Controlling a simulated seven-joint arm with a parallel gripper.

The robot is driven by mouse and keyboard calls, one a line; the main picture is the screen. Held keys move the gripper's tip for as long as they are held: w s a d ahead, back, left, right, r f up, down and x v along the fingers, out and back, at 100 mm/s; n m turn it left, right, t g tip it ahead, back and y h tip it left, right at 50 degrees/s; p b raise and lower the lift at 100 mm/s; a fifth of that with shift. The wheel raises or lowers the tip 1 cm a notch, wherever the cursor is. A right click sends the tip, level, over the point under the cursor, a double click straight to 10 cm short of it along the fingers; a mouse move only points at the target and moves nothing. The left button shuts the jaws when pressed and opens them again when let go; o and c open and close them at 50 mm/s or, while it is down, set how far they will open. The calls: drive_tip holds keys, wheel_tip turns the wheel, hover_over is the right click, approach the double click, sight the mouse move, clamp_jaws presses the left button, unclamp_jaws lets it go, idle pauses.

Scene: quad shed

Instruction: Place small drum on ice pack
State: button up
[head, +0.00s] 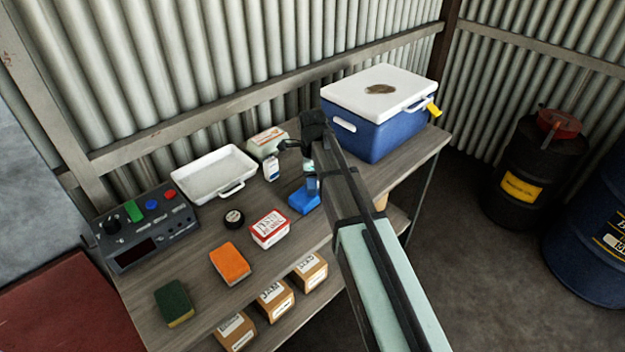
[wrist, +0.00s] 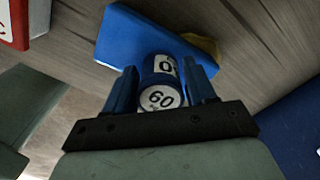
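The small drum (wrist: 160,72) is a little blue cylinder with white labels. In the wrist view it sits between the two fingers of my gripper (wrist: 161,90), which touch its sides. The ice pack (wrist: 117,38) is a flat blue slab just beyond the drum in that view. In the head view the ice pack (head: 302,203) lies on the bench, with my gripper (head: 309,183) over its right part. The drum is mostly hidden by the gripper there. I cannot tell whether its base touches the pack.
A red-and-white box (head: 270,229) and black puck (head: 234,218) stand left of the pack. A white bottle (head: 271,169) stands behind it. A blue cooler (head: 375,133) fills the bench's right end. A yellowish object (wrist: 206,45) shows beside the pack.

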drive_tip(key=shift+o, duration=1.2)
wheel_tip(320, 180, up, 12)
drive_tip(key=shift+r, duration=0.15)
